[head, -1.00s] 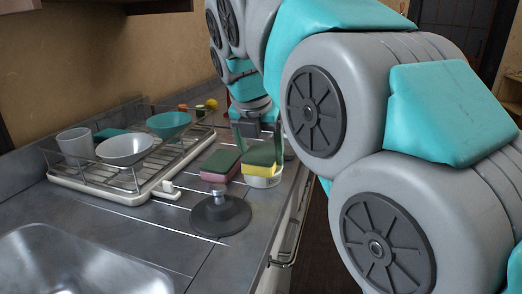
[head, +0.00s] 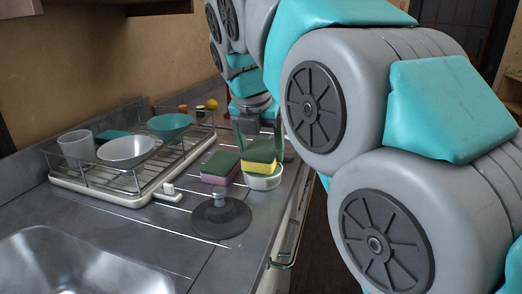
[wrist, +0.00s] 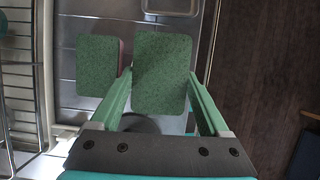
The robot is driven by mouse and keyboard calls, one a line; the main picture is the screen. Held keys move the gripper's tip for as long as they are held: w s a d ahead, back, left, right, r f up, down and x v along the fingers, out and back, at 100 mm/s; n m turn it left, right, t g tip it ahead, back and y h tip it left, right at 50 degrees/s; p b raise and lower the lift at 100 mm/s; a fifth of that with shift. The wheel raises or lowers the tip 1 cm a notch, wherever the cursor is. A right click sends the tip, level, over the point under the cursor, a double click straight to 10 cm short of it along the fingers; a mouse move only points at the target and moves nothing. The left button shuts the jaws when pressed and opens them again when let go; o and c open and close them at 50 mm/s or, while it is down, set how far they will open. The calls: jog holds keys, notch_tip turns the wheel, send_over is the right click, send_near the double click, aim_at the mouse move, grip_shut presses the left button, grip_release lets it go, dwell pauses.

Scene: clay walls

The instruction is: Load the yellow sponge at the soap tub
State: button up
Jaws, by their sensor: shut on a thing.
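The yellow sponge (head: 259,167) with a green top pad is held between the fingers of my gripper (head: 258,140). In the wrist view its green top (wrist: 161,72) fills the space between the two green fingers of my gripper (wrist: 160,88). The white soap tub (head: 264,182) stands on the counter just under the sponge, its right side and front showing. I cannot tell whether the sponge touches the rim. A pink sponge with a green top (head: 219,168) lies close to the left; it also shows in the wrist view (wrist: 97,65).
A dark round stopper with a knob (head: 220,216) lies in front of the sponges. A wire dish rack (head: 125,190) with a cup (head: 77,147) and bowls stands to the left. The sink (head: 85,262) is at front left. The counter edge with a handle (head: 287,250) runs close on the right.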

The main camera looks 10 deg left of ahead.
aim_at(261, 150)
jog(key=shift+r, duration=2.75)
